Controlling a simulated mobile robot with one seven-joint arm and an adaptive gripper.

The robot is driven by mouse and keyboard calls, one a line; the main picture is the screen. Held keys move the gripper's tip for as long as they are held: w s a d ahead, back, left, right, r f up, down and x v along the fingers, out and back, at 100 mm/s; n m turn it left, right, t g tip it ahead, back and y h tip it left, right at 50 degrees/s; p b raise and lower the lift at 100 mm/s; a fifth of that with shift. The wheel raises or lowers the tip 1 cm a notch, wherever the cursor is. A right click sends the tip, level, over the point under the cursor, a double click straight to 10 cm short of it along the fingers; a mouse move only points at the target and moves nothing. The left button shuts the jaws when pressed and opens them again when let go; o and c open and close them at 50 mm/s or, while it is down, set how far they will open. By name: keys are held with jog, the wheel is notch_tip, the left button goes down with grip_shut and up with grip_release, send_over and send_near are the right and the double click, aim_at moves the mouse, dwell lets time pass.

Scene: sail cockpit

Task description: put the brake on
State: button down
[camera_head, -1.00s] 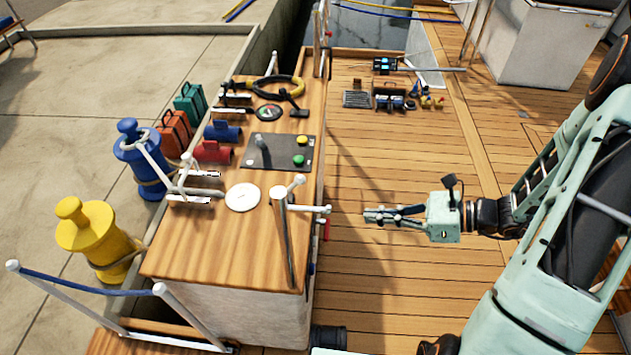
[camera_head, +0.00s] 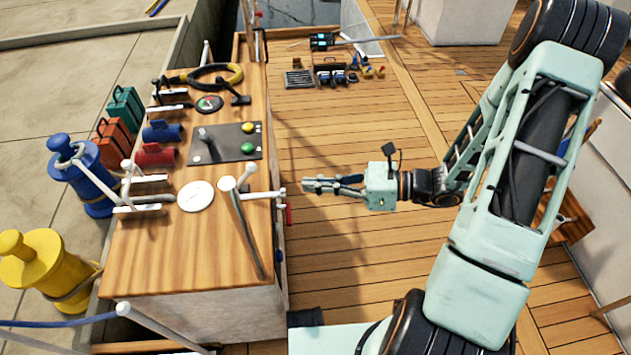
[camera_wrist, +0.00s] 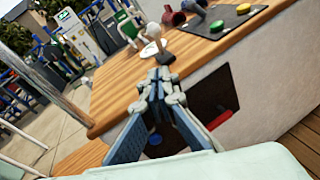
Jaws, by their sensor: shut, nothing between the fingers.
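My gripper (camera_head: 306,186) is shut and empty, held over the deck just right of the wooden-topped console (camera_head: 170,262). In the wrist view my closed fingers (camera_wrist: 163,80) point toward the console. No brake is labelled. A white peg (camera_head: 278,193) sticks out at the right edge, close to my fingertips but apparently apart. A red handle (camera_head: 288,214) shows on the console's side below it; it also appears in the side opening in the wrist view (camera_wrist: 219,120). A short grey lever (camera_head: 203,134) stands on the dark panel.
The dark panel (camera_head: 226,153) carries a yellow and a green button. Blue (camera_head: 90,178) and yellow (camera_head: 48,268) bollards stand left. Small gear lies on the far deck. The deck (camera_head: 335,145) beyond my gripper is clear.

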jog(key=b, duration=0.1)
send_near(244, 178)
notch_tip(244, 178, down, 2)
jog(key=a+r, duration=0.1)
jog(key=w+a+r+b, duration=0.1)
jog(key=a, duration=0.1)
jog(key=shift+w+a, duration=0.1)
jog(key=shift+w, duration=0.1)
jog(key=shift+w+r+p, duration=0.1)
jog(key=shift+p, duration=0.25)
jog(key=shift+a+r+h+p, duration=0.1)
jog(key=shift+a+h+p, duration=0.05)
jog(key=shift+h+p, duration=0.15)
